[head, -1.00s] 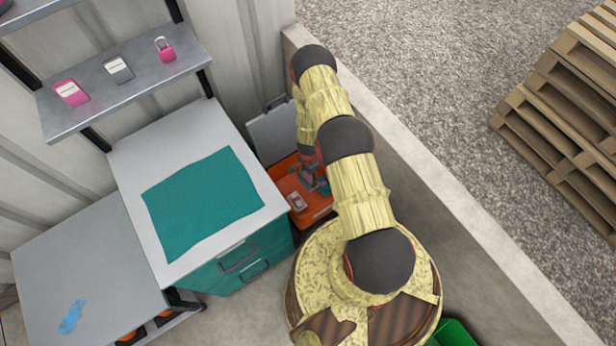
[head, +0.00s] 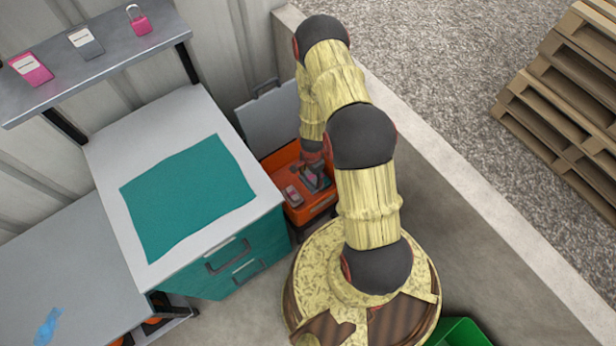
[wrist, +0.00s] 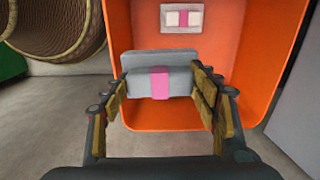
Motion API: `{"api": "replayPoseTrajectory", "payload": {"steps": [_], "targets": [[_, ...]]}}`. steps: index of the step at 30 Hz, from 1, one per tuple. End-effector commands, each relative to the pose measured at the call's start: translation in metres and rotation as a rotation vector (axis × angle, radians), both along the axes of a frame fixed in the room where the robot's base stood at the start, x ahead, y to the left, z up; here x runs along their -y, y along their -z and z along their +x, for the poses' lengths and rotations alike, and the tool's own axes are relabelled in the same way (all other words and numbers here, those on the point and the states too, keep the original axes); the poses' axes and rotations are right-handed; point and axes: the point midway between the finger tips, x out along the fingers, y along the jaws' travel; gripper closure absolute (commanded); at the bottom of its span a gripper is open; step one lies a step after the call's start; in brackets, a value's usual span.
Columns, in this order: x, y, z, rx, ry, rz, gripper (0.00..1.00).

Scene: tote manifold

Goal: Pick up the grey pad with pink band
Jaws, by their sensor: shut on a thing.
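The grey pad with pink band (wrist: 158,83) shows in the wrist view as a pale grey block with a pink strip around its middle. My gripper (wrist: 160,95) has one finger at each end of the pad and is shut on it. The pad is in front of the inside of an orange tote (wrist: 228,112); its clearance above the tote floor is hard to tell. In the head view my gripper (head: 318,180) is over the tote (head: 308,213), and the pad is hard to make out there.
A smaller grey item with a pink band (wrist: 181,18) lies in the tote. A grey lid (head: 268,122) stands behind the tote. A white-topped cabinet with a teal mat (head: 187,200) is to the left, and a shelf (head: 108,58) holds small items. A green bin (head: 462,334) is at lower right.

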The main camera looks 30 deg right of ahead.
Motion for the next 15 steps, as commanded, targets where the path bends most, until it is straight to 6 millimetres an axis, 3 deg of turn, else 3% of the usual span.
{"api": "replayPoseTrajectory", "payload": {"steps": [15], "targets": [[0.002, 0.004, -0.058, 0.001, 0.002, -0.001, 0.65]]}}
